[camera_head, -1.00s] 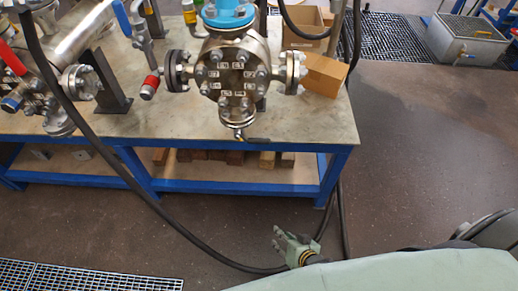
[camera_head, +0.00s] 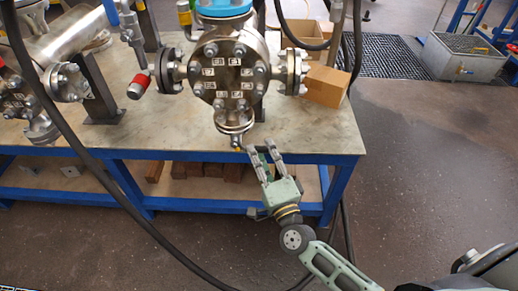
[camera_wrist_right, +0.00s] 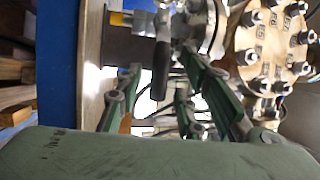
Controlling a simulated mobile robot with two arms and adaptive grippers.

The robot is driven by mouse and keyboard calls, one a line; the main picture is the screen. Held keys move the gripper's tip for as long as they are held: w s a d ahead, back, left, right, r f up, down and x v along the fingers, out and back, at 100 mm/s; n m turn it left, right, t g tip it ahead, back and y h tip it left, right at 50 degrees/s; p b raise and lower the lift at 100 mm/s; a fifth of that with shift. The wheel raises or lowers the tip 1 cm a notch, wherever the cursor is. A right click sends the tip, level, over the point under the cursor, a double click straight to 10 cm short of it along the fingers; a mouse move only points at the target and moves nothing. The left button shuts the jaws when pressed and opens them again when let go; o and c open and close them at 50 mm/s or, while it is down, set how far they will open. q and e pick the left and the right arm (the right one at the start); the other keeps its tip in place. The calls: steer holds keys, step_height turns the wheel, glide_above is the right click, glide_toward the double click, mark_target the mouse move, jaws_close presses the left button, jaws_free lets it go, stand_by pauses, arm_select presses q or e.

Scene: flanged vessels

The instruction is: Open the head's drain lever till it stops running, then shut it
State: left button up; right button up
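The steel head (camera_head: 228,72) with its bolted, numbered front flange stands at the table's front edge in the head view. Its drain valve (camera_head: 237,140) hangs under the bottom flange. My right gripper (camera_head: 262,150) is open, just right of the valve, fingers pointing up toward it; they largely hide the drain lever there. In the right wrist view the dark lever (camera_wrist_right: 161,70) shows between the spread fingers of the right gripper (camera_wrist_right: 160,88), with no clear contact. The head's flange (camera_wrist_right: 268,45) is at right. I cannot make out any running liquid. My left gripper is not in view.
The blue-framed table (camera_head: 318,142) has a lower shelf with wooden blocks (camera_head: 210,170). Cardboard boxes (camera_head: 326,86) stand right of the head. A black hose (camera_head: 75,135) loops across the front left. A grey basin (camera_head: 462,55) stands far right. Floor at right is open.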

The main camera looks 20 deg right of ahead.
steer(key=shift+w+a+r, duration=0.1)
steer(key=shift+w+r, duration=0.1)
steer(key=shift+w, duration=1.05)
jaws_close()
